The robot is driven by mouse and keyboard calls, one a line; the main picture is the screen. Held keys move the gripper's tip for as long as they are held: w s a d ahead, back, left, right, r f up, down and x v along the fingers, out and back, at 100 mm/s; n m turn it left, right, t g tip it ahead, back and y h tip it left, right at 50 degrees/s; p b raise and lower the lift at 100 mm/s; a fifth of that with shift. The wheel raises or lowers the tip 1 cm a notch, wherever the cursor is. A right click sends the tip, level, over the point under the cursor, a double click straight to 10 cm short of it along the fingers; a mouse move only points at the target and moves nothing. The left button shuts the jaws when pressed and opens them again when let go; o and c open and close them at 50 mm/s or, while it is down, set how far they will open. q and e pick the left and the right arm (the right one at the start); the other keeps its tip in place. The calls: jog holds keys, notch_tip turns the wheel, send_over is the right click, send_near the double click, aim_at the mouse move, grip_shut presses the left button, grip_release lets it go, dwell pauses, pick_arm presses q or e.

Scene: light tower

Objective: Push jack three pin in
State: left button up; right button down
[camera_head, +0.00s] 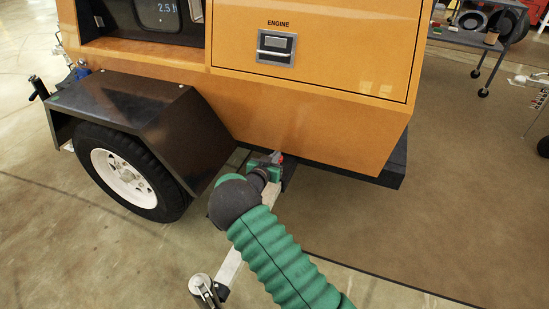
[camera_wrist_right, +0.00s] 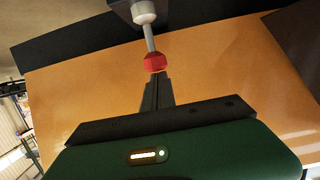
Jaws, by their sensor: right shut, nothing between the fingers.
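The jack pin has a red knob (camera_wrist_right: 155,62) on a thin metal rod (camera_wrist_right: 150,38), which runs into a pale collar (camera_wrist_right: 143,12) at the top of the right wrist view. My right gripper (camera_wrist_right: 157,76) is shut and empty, with its fingertips right at the red knob; I cannot tell if they touch it. In the head view the right gripper (camera_head: 275,160) is low by the trailer's lower edge, partly hidden by my own wrist. The jack's metal leg (camera_head: 230,266) slopes down to a foot or wheel (camera_head: 201,288) on the floor. My left gripper is out of view.
The orange light tower trailer body (camera_head: 330,125) rises just behind the gripper, with an engine panel (camera_head: 275,47). A black fender (camera_head: 120,105) and wheel (camera_head: 122,172) stand to the left. Open floor (camera_head: 430,200) lies right. A cart (camera_head: 470,38) stands at the back right.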

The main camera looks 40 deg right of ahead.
pick_arm(q)
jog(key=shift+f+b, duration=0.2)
jog(key=shift+b, duration=0.1)
pick_arm(e)
jog(key=shift+s+f, duration=0.1)
jog(key=shift+f, duration=1.45)
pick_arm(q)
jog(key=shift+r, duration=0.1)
